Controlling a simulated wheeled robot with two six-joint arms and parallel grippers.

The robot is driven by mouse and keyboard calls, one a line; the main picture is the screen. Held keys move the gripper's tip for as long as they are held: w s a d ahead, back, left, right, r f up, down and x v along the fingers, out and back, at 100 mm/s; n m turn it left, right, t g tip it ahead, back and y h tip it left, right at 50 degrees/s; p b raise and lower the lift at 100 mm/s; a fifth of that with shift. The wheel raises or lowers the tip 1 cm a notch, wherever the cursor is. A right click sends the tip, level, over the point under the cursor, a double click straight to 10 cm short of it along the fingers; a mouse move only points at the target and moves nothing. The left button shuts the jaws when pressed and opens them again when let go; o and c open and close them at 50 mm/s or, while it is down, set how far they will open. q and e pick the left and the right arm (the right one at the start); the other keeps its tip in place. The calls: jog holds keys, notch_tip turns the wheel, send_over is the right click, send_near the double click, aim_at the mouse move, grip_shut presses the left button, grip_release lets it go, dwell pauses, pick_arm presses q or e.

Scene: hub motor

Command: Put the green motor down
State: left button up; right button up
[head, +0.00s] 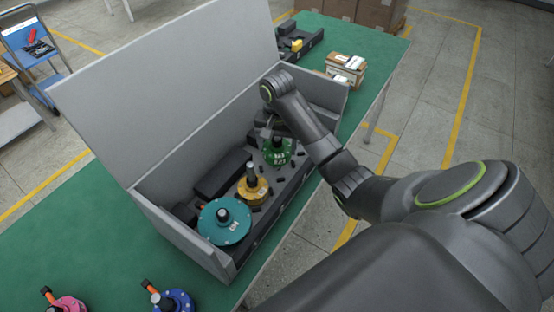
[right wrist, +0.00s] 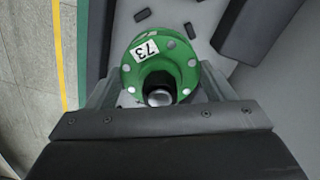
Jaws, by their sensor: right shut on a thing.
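The green motor (head: 277,152) is at the far part of the grey box's inside, beyond the yellow motor (head: 252,188). My right gripper (head: 270,130) is shut on the green motor from above. In the right wrist view the green motor (right wrist: 160,68), with a white "73" label, sits between the two fingers of my right gripper (right wrist: 158,92). Whether its underside touches the box floor cannot be told. My left gripper is not in view.
The open grey box (head: 180,235) stands on the green table (head: 85,215), its lid raised. A teal motor (head: 224,220) sits at its near end. Pink (head: 68,304) and blue (head: 173,302) motors are outside, near the bottom. Small cartons (head: 346,68) stand behind the box.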

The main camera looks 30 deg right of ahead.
aim_at(277, 154)
jog(key=shift+f, duration=0.5)
jog(key=shift+f+b, duration=0.3)
jog(key=shift+f, duration=1.25)
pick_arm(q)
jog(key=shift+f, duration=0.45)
pick_arm(e)
jog(key=o, duration=1.5)
jog(key=shift+s+f, duration=0.1)
